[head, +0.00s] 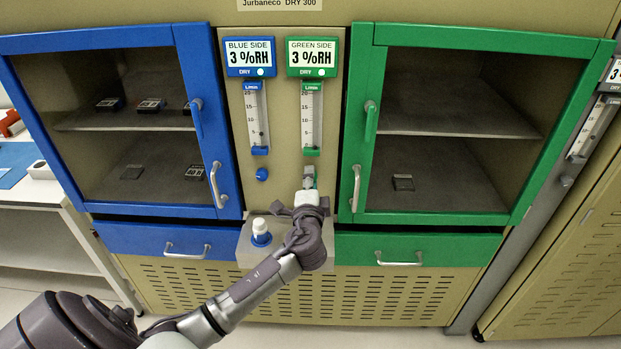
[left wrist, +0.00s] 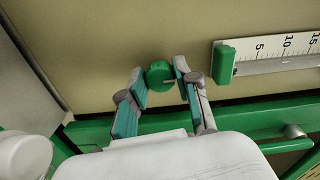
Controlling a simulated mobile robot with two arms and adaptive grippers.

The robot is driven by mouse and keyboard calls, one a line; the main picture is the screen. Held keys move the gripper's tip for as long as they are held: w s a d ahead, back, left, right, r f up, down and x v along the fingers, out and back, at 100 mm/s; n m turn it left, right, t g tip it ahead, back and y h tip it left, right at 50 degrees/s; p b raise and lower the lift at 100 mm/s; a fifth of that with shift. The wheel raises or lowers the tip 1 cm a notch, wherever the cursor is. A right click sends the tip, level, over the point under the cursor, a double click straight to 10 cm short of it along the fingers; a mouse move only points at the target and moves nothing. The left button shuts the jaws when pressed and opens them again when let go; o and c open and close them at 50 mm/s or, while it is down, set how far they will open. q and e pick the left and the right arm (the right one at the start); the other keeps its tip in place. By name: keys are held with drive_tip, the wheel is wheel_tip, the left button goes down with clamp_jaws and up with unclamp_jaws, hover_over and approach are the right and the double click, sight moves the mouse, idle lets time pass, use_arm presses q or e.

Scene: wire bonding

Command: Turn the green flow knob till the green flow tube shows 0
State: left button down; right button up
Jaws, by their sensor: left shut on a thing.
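The green flow knob (left wrist: 160,74) sits between the two fingers of my left gripper (left wrist: 161,79) in the left wrist view, and the fingers are shut on it. In the head view my left gripper (head: 309,180) is against the panel below the green flow tube (head: 311,115), and it hides the knob. The tube is upright, with a scale and green end pieces. Its lower end also shows in the left wrist view (left wrist: 270,55). I cannot clearly read its float. My right gripper is not in view.
The blue flow tube (head: 256,115) and blue knob (head: 262,174) are to the left. A white-capped blue bottle (head: 261,233) stands on a small ledge beside my left arm. The blue door (head: 206,110) and green door (head: 360,130), both with handles, flank the panel.

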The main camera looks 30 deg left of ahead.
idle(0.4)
use_arm(q)
drive_tip(key=c, duration=0.8)
unclamp_jaws()
drive_tip(key=v, duration=1.2)
drive_tip(key=shift+s, duration=0.1)
drive_tip(key=shift+f, duration=0.1)
